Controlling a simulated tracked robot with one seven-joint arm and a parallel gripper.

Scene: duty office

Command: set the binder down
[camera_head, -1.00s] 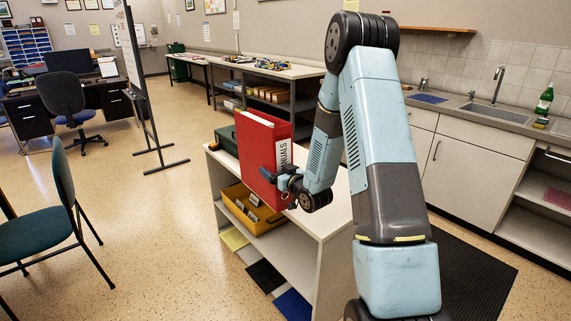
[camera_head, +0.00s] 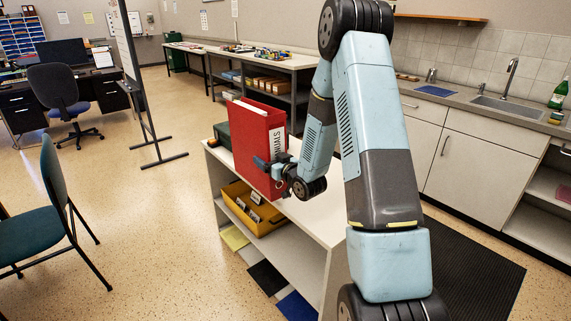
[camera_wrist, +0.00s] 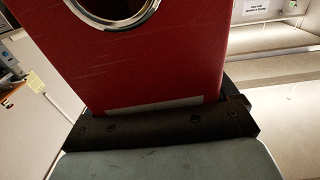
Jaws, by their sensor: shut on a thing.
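The red binder (camera_head: 252,147) stands upright over the white top of a low shelf unit (camera_head: 318,212), with its white "MANUALS" label facing right. My gripper (camera_head: 271,166) is shut on the binder's spine side, low down. In the wrist view the binder (camera_wrist: 150,65) fills the middle, with its metal-ringed finger hole at the top, and it meets the dark gripper (camera_wrist: 160,125). I cannot tell whether the binder's bottom edge touches the shelf top.
A dark green box (camera_head: 222,134) sits on the shelf top behind the binder. A yellow bin (camera_head: 248,212) with several items stands on the shelf below. The shelf top to the right of my gripper looks clear. A chair (camera_head: 45,225) stands at the left.

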